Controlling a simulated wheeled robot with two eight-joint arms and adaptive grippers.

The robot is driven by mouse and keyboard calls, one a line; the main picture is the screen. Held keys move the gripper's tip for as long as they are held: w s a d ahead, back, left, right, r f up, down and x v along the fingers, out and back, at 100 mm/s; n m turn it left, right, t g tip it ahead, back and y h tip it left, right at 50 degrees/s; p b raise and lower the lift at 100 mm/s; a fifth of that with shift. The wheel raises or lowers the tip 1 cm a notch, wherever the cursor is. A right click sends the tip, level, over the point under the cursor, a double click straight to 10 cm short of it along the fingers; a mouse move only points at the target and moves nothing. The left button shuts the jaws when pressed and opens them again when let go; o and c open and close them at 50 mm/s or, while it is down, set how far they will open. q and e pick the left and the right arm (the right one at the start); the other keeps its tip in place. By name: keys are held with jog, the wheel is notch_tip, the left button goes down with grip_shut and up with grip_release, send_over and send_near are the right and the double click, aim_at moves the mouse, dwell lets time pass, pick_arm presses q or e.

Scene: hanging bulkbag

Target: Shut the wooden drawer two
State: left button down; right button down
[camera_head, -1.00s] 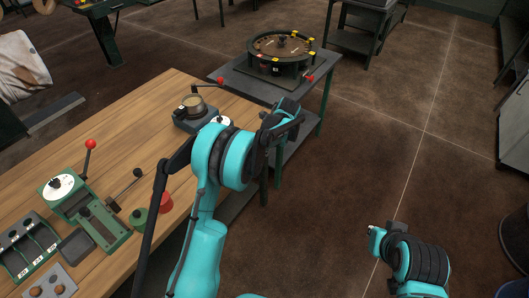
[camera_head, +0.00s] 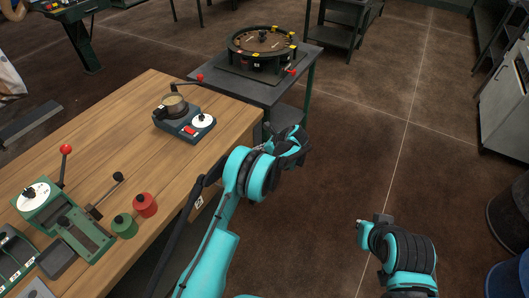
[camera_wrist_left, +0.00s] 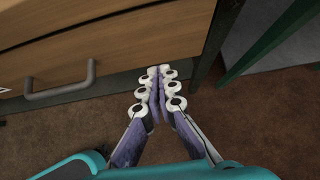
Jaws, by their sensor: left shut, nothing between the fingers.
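Wooden drawer fronts (camera_wrist_left: 105,32) fill the upper left of the left wrist view. The lower front carries a grey bar handle (camera_wrist_left: 62,86). In the head view the bench front shows a small white tag (camera_head: 198,203), and my left arm hides much of that side. I cannot tell how far any drawer stands out. My left gripper (camera_wrist_left: 160,78) is shut and empty, its fingertips near the lower right end of the lower drawer front, right of the handle; contact is unclear. Only part of my right arm shows at the lower right of the head view, without its fingers.
The wooden bench top (camera_head: 110,140) holds a green press (camera_head: 65,215), red and green weights (camera_head: 145,205) and a dark gauge device (camera_head: 185,120). A dark table (camera_head: 245,88) with a round fixture (camera_head: 262,45) stands beyond.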

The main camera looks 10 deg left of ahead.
aim_at(245, 145)
pick_arm(q)
jog(key=a, duration=0.1)
jog(key=w+a+b, duration=0.1)
jog(key=a, duration=0.1)
jog(key=shift+r, duration=0.15)
jog(key=shift+a, duration=0.1)
jog(key=shift+w+a, duration=0.2)
jog(key=shift+a, duration=0.35)
jog(key=shift+w+a, duration=0.2)
jog(key=shift+a, duration=0.35)
jog(key=shift+r, duration=0.1)
